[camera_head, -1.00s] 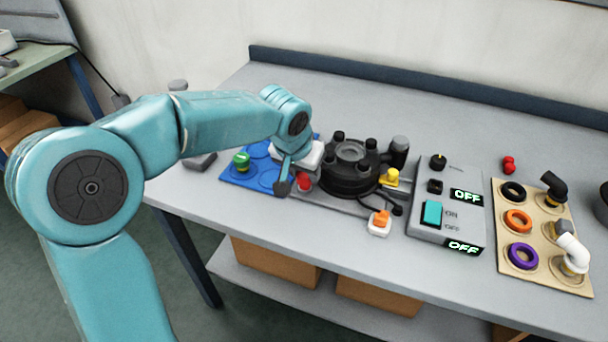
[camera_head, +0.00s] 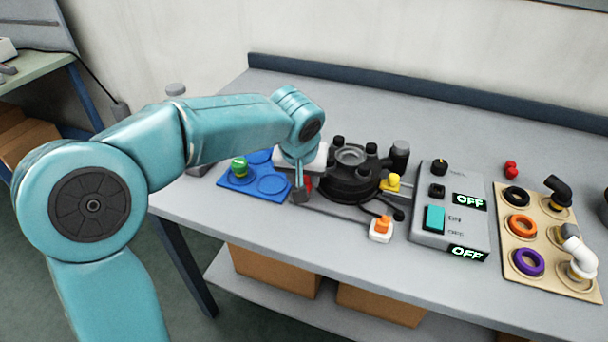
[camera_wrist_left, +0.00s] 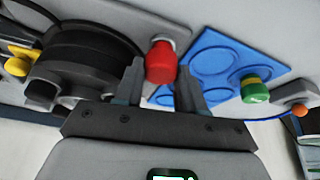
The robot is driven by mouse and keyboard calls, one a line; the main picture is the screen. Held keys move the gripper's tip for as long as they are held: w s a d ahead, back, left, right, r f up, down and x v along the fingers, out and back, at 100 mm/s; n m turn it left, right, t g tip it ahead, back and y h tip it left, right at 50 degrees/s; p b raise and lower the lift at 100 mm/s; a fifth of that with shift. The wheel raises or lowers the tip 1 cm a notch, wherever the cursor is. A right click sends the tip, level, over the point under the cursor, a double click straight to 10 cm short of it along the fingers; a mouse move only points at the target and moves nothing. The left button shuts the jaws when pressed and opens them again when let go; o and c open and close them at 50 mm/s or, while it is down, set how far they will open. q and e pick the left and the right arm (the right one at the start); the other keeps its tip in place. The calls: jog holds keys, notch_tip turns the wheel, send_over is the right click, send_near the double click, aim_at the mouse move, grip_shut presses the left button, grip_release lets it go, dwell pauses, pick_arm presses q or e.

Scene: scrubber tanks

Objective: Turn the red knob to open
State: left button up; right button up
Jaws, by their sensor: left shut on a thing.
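The red knob (camera_wrist_left: 161,62) sits between the two fingers of my left gripper (camera_wrist_left: 160,85) in the left wrist view. The gripper is shut on it. In the head view only a sliver of the red knob (camera_head: 309,183) shows beside my left gripper (camera_head: 301,192), which hides the rest of it. The knob is on the left side of the black round tank unit (camera_head: 345,185). My right gripper is not in view.
A blue tray (camera_head: 272,185) with a green knob (camera_head: 239,167) lies to the left. A yellow knob (camera_head: 392,182) and an orange-topped piece (camera_head: 382,227) are to the right. A control box (camera_head: 433,226) shows OFF twice. A tan ring board (camera_head: 549,278) stands at far right.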

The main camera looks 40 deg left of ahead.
pick_arm(q)
jog(key=o, duration=1.1)
jog(key=shift+c, duration=0.2)
